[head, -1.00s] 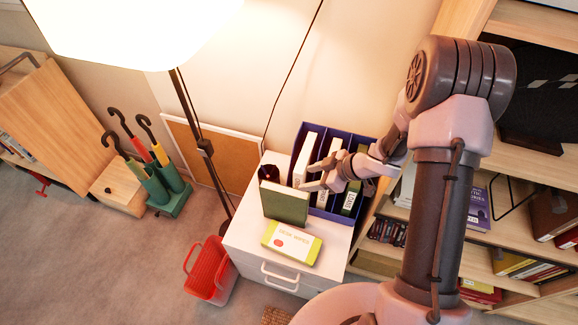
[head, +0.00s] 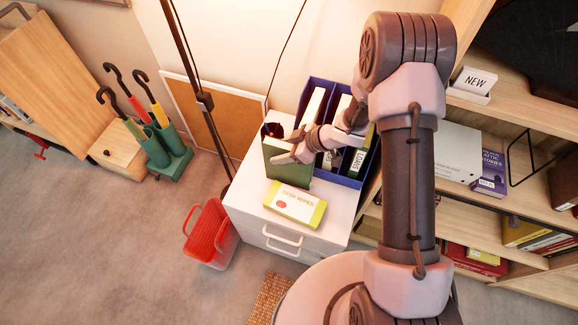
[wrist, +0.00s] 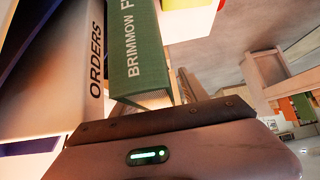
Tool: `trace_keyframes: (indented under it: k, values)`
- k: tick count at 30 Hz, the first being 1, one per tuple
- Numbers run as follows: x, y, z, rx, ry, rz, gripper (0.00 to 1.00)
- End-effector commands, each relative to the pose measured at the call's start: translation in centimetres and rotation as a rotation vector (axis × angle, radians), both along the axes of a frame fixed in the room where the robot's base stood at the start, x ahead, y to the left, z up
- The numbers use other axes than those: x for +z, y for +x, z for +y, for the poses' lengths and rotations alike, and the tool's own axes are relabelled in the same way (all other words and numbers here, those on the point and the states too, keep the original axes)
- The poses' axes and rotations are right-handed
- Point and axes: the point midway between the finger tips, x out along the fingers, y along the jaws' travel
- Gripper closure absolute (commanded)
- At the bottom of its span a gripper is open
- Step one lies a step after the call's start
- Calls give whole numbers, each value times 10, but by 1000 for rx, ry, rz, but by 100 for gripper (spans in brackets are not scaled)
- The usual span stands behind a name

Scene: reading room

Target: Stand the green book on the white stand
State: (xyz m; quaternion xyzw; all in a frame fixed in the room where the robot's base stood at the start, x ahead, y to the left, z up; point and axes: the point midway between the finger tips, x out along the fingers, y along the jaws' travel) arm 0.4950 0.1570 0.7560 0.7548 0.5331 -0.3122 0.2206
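The green book (head: 287,173) stands upright on a white drawer cabinet (head: 243,205). Its green spine, lettered "BRIMMOW F…", is close in front of my gripper in the wrist view (wrist: 135,45). My gripper (head: 291,146) is at the upper right part of the book in the head view, its fingers spread apart. I cannot tell whether they touch the book. A pale white piece (head: 457,152) is on the shelf at the right; I cannot tell whether it is the white stand.
A blue file holder (head: 352,182) with several binders stands right behind the book; one binder reads "ORDERS" (wrist: 95,70). A yellow-and-white wipes pack (head: 295,204) lies in front. A lamp pole (head: 190,60), a red basket (head: 210,237) and a bookshelf (head: 525,215) surround the cabinet.

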Motion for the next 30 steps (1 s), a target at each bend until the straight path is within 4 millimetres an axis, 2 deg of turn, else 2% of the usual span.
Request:
trace_keyframes:
  k: [1, 7, 8, 30]
  values:
    - [0, 0, 0, 0, 0, 0, 59]
    - [0, 0, 0, 0, 0, 0, 98]
    - [0, 0, 0, 0, 0, 0, 100]
    - [0, 0, 0, 0, -1, 0, 100]
